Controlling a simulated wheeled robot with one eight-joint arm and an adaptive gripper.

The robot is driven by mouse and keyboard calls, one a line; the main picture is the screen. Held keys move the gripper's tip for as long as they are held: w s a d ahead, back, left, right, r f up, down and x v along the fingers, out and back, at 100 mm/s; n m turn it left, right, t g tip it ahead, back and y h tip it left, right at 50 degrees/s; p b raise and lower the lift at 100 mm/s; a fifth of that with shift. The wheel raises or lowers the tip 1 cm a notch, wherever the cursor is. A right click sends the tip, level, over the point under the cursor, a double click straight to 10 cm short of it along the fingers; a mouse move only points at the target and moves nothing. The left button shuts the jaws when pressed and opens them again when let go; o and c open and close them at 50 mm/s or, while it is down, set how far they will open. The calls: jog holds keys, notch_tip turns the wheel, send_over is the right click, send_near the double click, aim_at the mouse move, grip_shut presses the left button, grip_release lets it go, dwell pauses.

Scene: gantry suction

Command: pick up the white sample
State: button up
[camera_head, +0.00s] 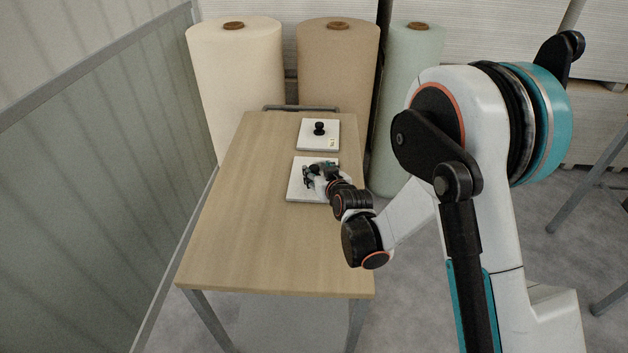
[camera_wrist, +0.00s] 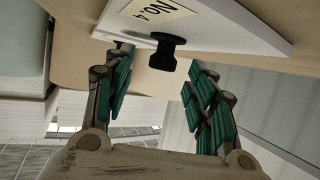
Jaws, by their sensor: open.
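Two pale, square, flat samples lie on the table. The near white sample (camera_head: 298,190) is partly covered by my gripper (camera_head: 318,177), which is low over it; its knob is hidden in the head view. The far white sample (camera_head: 310,141) bears an upright black knob (camera_head: 319,128) and a small yellowish label. In the wrist view a white sample (camera_wrist: 225,30) shows at the top, with a label reading "NO.4" and a black knob (camera_wrist: 166,50). My gripper (camera_wrist: 162,72) is open there, its green-padded fingers on either side of the knob, with gaps visible.
The wooden table (camera_head: 250,240) is bare at its left and front. Large cream (camera_head: 235,80), tan (camera_head: 337,70) and pale green (camera_head: 412,90) rolls stand behind it. A grey-green panel wall (camera_head: 90,200) runs along the left.

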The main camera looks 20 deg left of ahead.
aim_at(316, 170)
jog(key=b+x, duration=0.2)
jog(key=x, duration=0.2)
jog(key=shift+w+a+f, duration=0.15)
jog(key=shift+a+f, duration=0.05)
jog(key=shift+a, duration=0.05)
grip_shut()
